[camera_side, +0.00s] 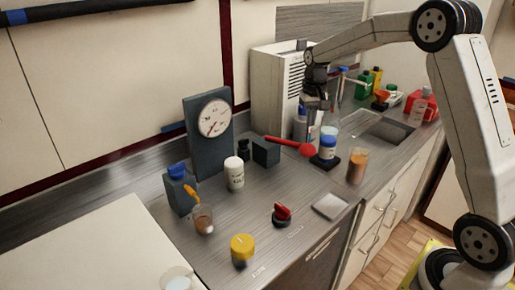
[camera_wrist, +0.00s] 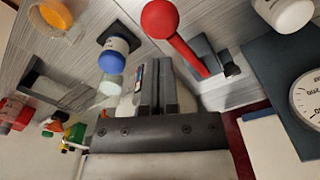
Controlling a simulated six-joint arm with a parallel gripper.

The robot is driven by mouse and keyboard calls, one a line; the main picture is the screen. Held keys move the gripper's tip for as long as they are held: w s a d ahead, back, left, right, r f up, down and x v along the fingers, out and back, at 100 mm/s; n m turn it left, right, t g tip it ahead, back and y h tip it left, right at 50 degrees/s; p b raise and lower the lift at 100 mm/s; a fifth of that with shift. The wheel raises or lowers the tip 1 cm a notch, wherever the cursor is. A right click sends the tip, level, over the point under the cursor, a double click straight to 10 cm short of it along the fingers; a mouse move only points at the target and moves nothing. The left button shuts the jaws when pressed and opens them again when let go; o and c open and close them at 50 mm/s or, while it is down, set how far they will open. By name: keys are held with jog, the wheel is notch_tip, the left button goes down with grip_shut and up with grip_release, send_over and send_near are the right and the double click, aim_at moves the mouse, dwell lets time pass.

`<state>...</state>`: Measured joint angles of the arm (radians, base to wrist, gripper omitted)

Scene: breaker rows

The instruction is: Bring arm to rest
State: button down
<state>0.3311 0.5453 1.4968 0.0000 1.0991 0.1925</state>
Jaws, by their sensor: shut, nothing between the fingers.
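My gripper (camera_side: 316,103) hangs from my arm above the far part of the counter, in front of a white vented cabinet. In the wrist view its two dark fingers (camera_wrist: 153,68) lie close together with nothing between them. A red lever with a ball end (camera_side: 307,150) sticks out from a dark box (camera_side: 266,153) on the counter. In the wrist view the red lever (camera_wrist: 160,18) is just beyond the fingertips and apart from them. A bottle with a blue cap (camera_side: 327,146) stands near the gripper, on a dark base.
A round gauge on a dark panel (camera_side: 214,118), a white jar (camera_side: 234,174), a yellow-capped jar (camera_side: 242,249) and a red knob (camera_side: 282,213) stand on the counter. The white cabinet (camera_side: 270,85) is behind the gripper. A sink (camera_side: 385,131) is at the right.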

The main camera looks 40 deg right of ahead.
dwell(0.4)
jog(key=shift+s+a, duration=0.25)
jog(key=shift+a, duration=0.3)
jog(key=s+a+f+n+t, duration=0.1)
jog(key=s+a+f+n, duration=0.2)
jog(key=s+a, duration=0.4)
jog(key=s+a+f+n+t, duration=0.1)
jog(key=s+a+f+n, duration=0.2)
jog(key=s+a, duration=0.5)
jog(key=s+f, duration=0.1)
jog(key=s, duration=0.3)
jog(key=shift+s+a+f+t, duration=0.2)
jog(key=shift+f+t, duration=0.1)
